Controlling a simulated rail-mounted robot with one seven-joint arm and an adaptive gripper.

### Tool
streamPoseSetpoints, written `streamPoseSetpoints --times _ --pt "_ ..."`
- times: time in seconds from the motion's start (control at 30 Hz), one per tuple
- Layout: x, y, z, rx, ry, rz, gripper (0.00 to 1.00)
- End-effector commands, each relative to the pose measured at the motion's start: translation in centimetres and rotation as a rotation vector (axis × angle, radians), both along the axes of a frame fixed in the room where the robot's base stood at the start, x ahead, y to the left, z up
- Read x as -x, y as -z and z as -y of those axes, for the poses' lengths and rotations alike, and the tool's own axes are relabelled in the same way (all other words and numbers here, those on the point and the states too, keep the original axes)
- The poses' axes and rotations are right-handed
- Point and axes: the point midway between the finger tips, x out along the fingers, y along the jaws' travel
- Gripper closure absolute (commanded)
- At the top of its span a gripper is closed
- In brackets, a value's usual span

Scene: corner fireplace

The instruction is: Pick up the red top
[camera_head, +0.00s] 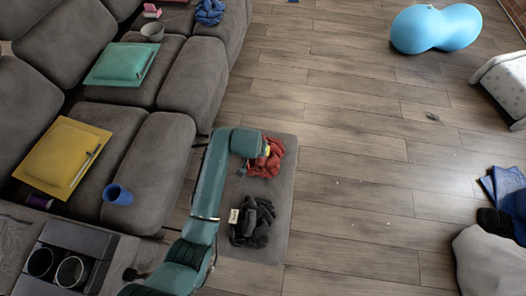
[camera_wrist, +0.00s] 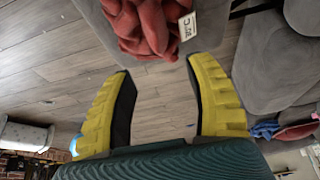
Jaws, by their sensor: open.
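The red top (camera_head: 270,162) lies crumpled on the grey ottoman (camera_head: 282,200), partly hidden by my arm in the head view. In the wrist view the red top (camera_wrist: 150,25) is at the upper edge, with a white printed tag on its right side. My gripper (camera_wrist: 158,66) is open, and its two yellow fingers frame bare space with wooden floor behind it. The red top is ahead of the fingertips and not between them. In the head view the end of my gripper (camera_head: 266,150) shows small and yellow beside the red top.
A dark crumpled garment (camera_head: 256,222) with a tag lies on the ottoman's nearer part. A grey sofa (camera_head: 158,150) stands left, holding a teal cushion (camera_head: 120,63), a yellow cushion (camera_head: 55,155) and a blue cup (camera_head: 118,194). The wooden floor (camera_head: 350,150) to the right is mostly clear.

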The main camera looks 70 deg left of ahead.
Motion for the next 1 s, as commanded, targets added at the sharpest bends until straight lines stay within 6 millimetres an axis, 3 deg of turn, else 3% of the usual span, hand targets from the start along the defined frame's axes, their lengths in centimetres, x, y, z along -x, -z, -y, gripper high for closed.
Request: streamPoseSetpoints --times 0.1,0.33,0.57,0.8,1.0 --pt "-0.7 3.0 -0.9 0.0 0.001 0.0 0.46" --pt "-1.9 8.0 -2.6 -0.002 0.002 0.001 0.46" --pt "-2.6 10.0 -3.4 -0.003 0.003 0.001 0.46" --pt "-4.1 13.5 -4.7 -0.002 0.004 0.001 0.46" --pt "-4.3 13.8 -5.1 -0.003 0.003 0.001 0.46"
